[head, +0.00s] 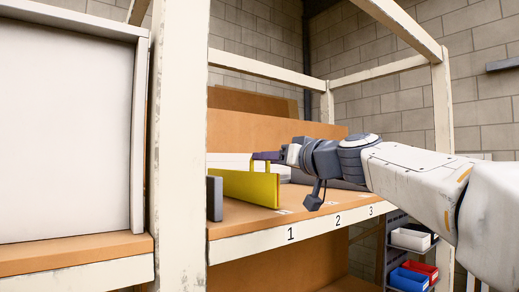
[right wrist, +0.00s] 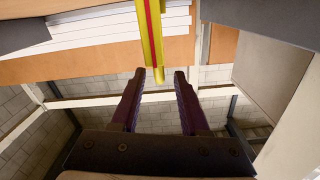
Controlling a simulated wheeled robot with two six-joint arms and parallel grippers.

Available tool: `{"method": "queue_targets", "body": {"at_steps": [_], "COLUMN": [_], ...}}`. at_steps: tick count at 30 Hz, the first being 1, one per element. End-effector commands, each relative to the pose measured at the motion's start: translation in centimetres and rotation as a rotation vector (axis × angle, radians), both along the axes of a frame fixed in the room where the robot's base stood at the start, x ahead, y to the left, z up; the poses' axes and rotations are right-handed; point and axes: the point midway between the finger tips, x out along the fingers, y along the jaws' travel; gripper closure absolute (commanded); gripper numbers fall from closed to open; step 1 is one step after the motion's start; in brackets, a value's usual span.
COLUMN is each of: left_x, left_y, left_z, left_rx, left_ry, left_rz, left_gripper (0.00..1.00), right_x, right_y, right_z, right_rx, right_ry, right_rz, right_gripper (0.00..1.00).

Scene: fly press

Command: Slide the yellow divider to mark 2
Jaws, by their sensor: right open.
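The yellow divider (head: 245,188) stands upright on the orange-brown shelf, a little left of the printed mark 1 (head: 290,233). Mark 2 (head: 338,220) is on the shelf's front edge, to the right of it. My right gripper (head: 266,156) reaches in from the right, at the divider's raised top part. In the right wrist view, its dark purple fingers (right wrist: 159,73) are apart. The end of the yellow divider (right wrist: 152,40), with a red stripe, lies between and just beyond the fingertips. I cannot tell whether they touch it. My left gripper is not in view.
Mark 3 (head: 371,210) is further right. A dark grey upright block (head: 214,198) stands left of the divider. White stacked sheets (right wrist: 120,25) lie behind. A cream post (head: 180,150) stands at the shelf's left. Coloured bins (head: 408,279) sit lower right.

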Motion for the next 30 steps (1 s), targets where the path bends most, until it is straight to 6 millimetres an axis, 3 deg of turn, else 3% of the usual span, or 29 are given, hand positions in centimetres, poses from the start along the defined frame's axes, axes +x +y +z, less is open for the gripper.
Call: {"method": "queue_targets", "body": {"at_steps": [1,6,18,19,22,30], "left_x": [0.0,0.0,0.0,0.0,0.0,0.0], "left_y": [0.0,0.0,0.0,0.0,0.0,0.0], "left_z": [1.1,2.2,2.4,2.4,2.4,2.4], "left_rx": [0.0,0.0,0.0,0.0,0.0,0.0], "left_ry": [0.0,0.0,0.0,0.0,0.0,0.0], "left_rz": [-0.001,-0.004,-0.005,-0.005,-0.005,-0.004], "left_gripper": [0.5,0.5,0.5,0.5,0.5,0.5], "right_x": [0.8,2.6,3.4,3.4,3.3,3.3], "right_y": [0.6,1.8,2.2,2.2,2.2,2.2], "right_z": [0.5,0.3,0.0,0.0,0.0,0.0], "right_rx": [0.001,0.0,0.0,0.0,0.0,0.0], "right_ry": [0.003,0.002,0.0,0.0,0.0,0.0], "right_rz": [0.001,-0.001,-0.003,-0.003,-0.003,-0.002], "right_gripper": [0.55,0.55,0.55,0.59,0.97,1.0]}}
